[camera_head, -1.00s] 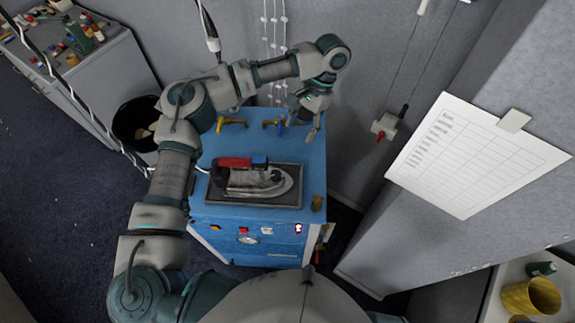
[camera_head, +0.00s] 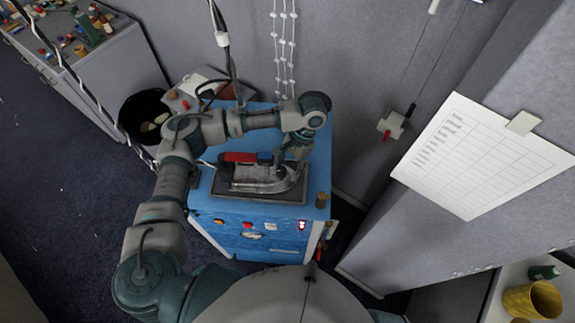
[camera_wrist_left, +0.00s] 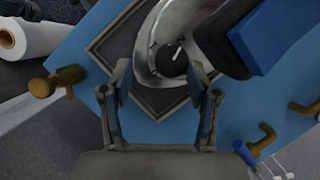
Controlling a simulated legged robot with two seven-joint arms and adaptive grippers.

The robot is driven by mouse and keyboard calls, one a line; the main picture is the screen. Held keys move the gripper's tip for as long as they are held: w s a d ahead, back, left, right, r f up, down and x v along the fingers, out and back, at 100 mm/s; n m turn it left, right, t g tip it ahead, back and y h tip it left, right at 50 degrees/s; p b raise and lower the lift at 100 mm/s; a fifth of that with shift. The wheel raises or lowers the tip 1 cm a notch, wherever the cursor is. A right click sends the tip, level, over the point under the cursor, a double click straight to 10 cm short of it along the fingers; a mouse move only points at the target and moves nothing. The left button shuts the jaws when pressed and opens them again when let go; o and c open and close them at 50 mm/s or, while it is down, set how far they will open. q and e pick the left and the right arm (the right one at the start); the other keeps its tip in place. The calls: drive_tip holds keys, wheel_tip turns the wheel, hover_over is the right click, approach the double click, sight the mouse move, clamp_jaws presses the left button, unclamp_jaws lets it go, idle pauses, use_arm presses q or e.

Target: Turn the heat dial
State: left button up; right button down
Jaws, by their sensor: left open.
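The iron (camera_head: 262,184) lies on a dark square plate (camera_head: 225,191) on the blue cabinet. Its handle is red and blue. In the left wrist view, a round black dial (camera_wrist_left: 168,62) with a white pointer mark sits on the grey iron body (camera_wrist_left: 183,22). My left gripper (camera_wrist_left: 163,80) is open, its two fingers spread to either side of the dial. I cannot tell whether they touch it. In the head view the left gripper (camera_head: 288,162) hangs over the iron's right half and partly hides it; the dial cannot be made out there. My right gripper is not in view.
A small brass-coloured part (camera_head: 321,200) stands at the top's right edge. In the wrist view, brass fittings (camera_wrist_left: 42,87) flank the plate. A black bin (camera_head: 145,115) stands left.

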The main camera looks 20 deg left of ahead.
use_arm(q)
drive_tip(key=shift+f, duration=0.1)
drive_tip(key=shift+a, duration=0.55)
drive_tip(key=shift+a+f, duration=0.1)
drive_tip(key=shift+a, duration=0.6)
drive_tip(key=c, duration=1.2)
drive_tip(key=shift+o, duration=0.2)
drive_tip(key=shift+s+d+m, duration=0.1)
drive_tip(key=shift+d+m, duration=0.2)
drive_tip(key=shift+d, duration=0.35)
drive_tip(key=shift+m+t, duration=0.3)
drive_tip(key=shift+m, duration=0.2)
drive_tip(key=m, duration=0.2)
drive_tip(key=shift+m+t+y, duration=0.3)
drive_tip(key=shift+y, duration=0.1)
drive_tip(key=m+t, duration=0.1)
drive_tip(key=m, duration=0.2)
drive_tip(key=shift+s+m+y, duration=0.15)
drive_tip(key=shift+m+y, duration=0.15)
drive_tip(key=shift+s+m+t, duration=0.1)
drive_tip(key=shift+m+t, duration=0.4)
drive_tip(key=shift+m, duration=0.4)
drive_tip(key=m+t, duration=0.1)
drive_tip(key=m, duration=0.3)
drive_tip(key=shift+s+m+t, duration=0.2)
drive_tip(key=shift+m+t, duration=0.5)
drive_tip(key=shift+m, duration=0.5)
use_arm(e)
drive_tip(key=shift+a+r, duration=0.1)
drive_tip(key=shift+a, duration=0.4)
